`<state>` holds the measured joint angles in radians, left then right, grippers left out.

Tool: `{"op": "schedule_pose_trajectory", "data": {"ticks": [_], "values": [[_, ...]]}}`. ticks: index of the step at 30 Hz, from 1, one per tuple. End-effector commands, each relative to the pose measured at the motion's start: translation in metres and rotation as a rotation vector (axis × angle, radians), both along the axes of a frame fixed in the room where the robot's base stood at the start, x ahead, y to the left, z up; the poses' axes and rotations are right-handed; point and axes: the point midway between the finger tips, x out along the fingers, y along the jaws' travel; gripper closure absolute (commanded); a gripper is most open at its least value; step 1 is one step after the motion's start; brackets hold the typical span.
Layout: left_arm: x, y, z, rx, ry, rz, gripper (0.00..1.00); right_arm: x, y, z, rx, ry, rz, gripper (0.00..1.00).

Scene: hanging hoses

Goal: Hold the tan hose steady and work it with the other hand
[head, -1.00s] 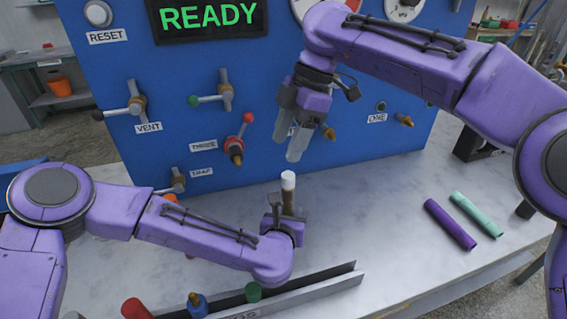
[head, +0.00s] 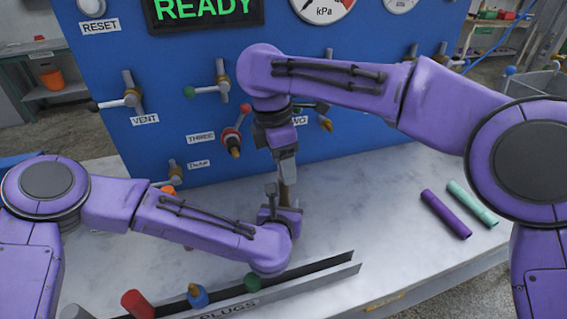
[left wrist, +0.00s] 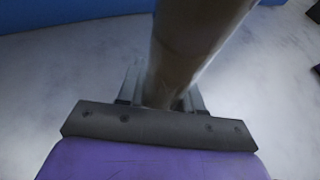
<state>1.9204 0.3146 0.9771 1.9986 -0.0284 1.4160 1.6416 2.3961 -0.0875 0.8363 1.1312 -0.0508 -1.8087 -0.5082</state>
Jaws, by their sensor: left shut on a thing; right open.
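The tan hose (head: 287,194) stands about upright above the bench, its upper end hidden behind my right gripper. My left gripper (head: 281,211) is shut on it low down. In the left wrist view the hose (left wrist: 190,50) looks grey-brown in shadow and rises between the fingers of my left gripper (left wrist: 163,97). My right gripper (head: 280,177) is open and points down at the hose's upper end, with its fingers overlapping the hose in the picture. I cannot tell whether they touch it.
A blue panel (head: 180,135) with valves and gauges stands behind. A purple hose piece (head: 445,213) and a mint one (head: 472,203) lie on the bench (head: 380,215) at right. A plug rail (head: 320,277) with red, blue and green plugs runs along the front.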

Motion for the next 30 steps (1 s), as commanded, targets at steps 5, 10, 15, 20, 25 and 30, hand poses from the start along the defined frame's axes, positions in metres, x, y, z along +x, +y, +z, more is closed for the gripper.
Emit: {"op": "schedule_pose_trajectory", "data": {"ticks": [5,10,15,20,25,30], "values": [[0.0000,-0.0001,0.0000,0.000,0.000,0.000,0.96,0.0001,-0.0009,-0.0086,0.000,-0.001,0.002,0.40],[0.0000,-0.0001,0.0000,0.000,0.000,0.000,0.96,0.0002,-0.0010,-0.0086,0.000,-0.001,0.001,0.40],[0.0000,-0.0001,0.0000,0.000,0.000,0.000,0.96,0.0002,-0.0010,-0.0084,0.000,-0.001,0.001,0.89],[-0.0001,-0.0001,0.0000,0.000,0.000,0.000,0.96,0.0003,-0.0011,-0.0082,0.000,-0.001,0.001,0.99],[-0.0001,-0.0002,0.0000,0.000,0.000,-0.001,0.96,0.0005,-0.0012,-0.0067,-0.001,-0.001,0.000,0.99],[-0.0002,-0.0001,-0.0002,0.000,0.001,0.000,0.96,0.0007,-0.0014,-0.0039,0.000,-0.002,0.000,1.00]]}}
